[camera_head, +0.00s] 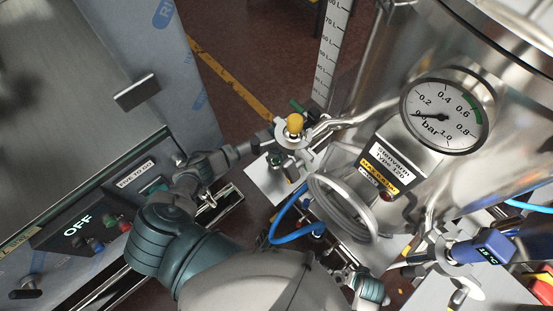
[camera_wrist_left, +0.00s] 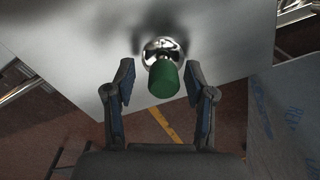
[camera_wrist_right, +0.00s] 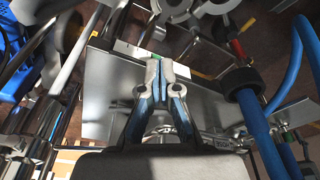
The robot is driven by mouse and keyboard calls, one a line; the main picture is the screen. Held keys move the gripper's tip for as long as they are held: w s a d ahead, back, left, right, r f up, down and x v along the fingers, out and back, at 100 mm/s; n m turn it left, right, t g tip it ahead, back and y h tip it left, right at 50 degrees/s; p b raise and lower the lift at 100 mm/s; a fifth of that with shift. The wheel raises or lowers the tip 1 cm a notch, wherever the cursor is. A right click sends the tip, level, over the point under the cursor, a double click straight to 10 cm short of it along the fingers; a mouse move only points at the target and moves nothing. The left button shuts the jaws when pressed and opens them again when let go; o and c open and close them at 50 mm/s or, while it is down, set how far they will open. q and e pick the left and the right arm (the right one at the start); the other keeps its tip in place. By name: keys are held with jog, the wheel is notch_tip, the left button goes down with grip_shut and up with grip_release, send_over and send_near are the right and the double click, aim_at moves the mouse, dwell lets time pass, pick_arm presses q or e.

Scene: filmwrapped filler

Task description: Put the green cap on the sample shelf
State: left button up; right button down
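The green cap (camera_wrist_left: 164,79) sits on a shiny round metal fitting (camera_wrist_left: 160,48) in the left wrist view. My left gripper (camera_wrist_left: 158,82) is open, with one finger on each side of the cap and gaps between. In the head view my left gripper (camera_head: 270,142) is beside a yellow knob (camera_head: 294,123) on the vessel's pipework; a small dark green part (camera_head: 297,105) shows behind it, and I cannot tell whether it is the cap. My right gripper (camera_wrist_right: 160,72) has its fingers together in its wrist view, with nothing clearly held. I cannot identify the sample shelf for certain.
A steel vessel with a pressure gauge (camera_head: 444,116) fills the right. Blue hoses (camera_head: 288,215) loop below it. A control box (camera_head: 85,222) reading OFF stands at left. A light plate (camera_head: 265,186) lies under the pipework. A grey plate (camera_wrist_right: 104,92) spreads under my right gripper.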

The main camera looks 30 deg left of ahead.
pick_arm(q)
jog(key=shift+r, duration=0.15)
notch_tip(320, 180, up, 7)
jog(key=shift+a+f+p, duration=0.15)
jog(key=shift+p, duration=0.7)
jog(key=shift+r, duration=0.3)
pick_arm(e)
notch_tip(320, 180, down, 5)
jog(key=shift+s+a+r, duration=0.15)
